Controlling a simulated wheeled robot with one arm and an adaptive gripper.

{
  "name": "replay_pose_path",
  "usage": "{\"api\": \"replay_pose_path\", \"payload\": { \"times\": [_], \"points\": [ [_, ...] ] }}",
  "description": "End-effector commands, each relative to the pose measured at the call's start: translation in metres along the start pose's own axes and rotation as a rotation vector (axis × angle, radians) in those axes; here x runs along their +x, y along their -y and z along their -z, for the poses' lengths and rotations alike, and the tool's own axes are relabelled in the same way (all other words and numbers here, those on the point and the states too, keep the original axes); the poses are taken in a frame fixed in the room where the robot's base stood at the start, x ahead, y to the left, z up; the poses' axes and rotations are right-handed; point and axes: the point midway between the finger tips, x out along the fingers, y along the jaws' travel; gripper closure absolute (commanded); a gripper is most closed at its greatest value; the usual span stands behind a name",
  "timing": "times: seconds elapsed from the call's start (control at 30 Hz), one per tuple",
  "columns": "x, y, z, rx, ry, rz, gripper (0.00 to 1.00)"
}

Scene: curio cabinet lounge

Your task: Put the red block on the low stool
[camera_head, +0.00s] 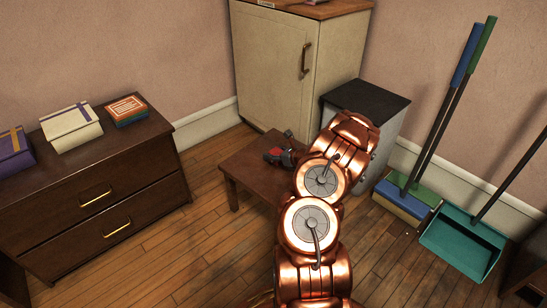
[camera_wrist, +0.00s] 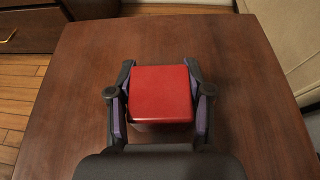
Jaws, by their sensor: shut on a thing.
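The red block (camera_wrist: 161,94) sits between the two fingers of my gripper (camera_wrist: 160,100) in the wrist view, with a finger pressed on each side. The brown wooden low stool (camera_wrist: 75,75) fills most of that view beneath the block. In the head view, my gripper (camera_head: 279,157) is over the top of the low stool (camera_head: 246,164), and a bit of the red block (camera_head: 276,152) shows at it. I cannot tell whether the block touches the stool top. My arm hides the right part of the stool.
A cream cabinet (camera_head: 272,65) stands behind the stool, with a grey bin-like box (camera_head: 385,125) to its right. A dark dresser (camera_head: 90,190) with boxes on top is at left. A broom (camera_head: 405,195) and teal dustpan (camera_head: 462,240) are at right. Wooden floor is clear in front.

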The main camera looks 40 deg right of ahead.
Motion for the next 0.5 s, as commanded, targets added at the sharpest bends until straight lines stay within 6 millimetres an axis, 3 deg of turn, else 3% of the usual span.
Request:
{"api": "replay_pose_path", "payload": {
  "times": [0.4,0.43,0.5],
  "points": [
    [0.0029,0.0,0.0052,-0.002,0.002,0.0,0.85],
    [0.0028,0.0,0.0052,-0.001,0.002,0.0,0.48],
    [0.0027,0.0,0.0048,-0.002,0.002,0.0,0.4]
  ]
}}
